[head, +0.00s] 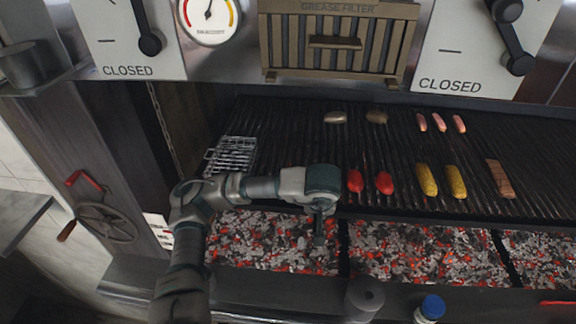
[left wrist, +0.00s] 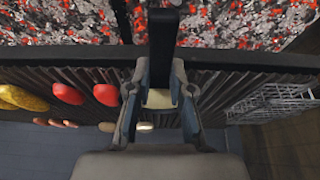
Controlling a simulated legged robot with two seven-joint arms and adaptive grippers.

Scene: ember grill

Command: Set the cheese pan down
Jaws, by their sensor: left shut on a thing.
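My left gripper (head: 320,207) is shut on a dark bar that looks like the handle of the cheese pan (left wrist: 163,40). The gripper is above the front edge of the grill grate, beside the red peppers. In the head view the dark handle (head: 318,232) shows below the gripper, over the coals. In the left wrist view the gripper (left wrist: 160,78) has its fingers on both sides of the bar. A small pale block, perhaps cheese (left wrist: 158,98), shows between the fingers. The rest of the pan is hidden, and I cannot tell whether it touches the grate. My right gripper is not in view.
Red peppers (head: 370,182), yellow corn (head: 440,181), sausages (head: 440,123) and a brown piece (head: 500,178) lie on the grate (head: 290,140). A wire basket (head: 232,155) lies at its left. Glowing coals (head: 270,240) are in front, and a blue-capped bottle (head: 430,309) stands at the near edge.

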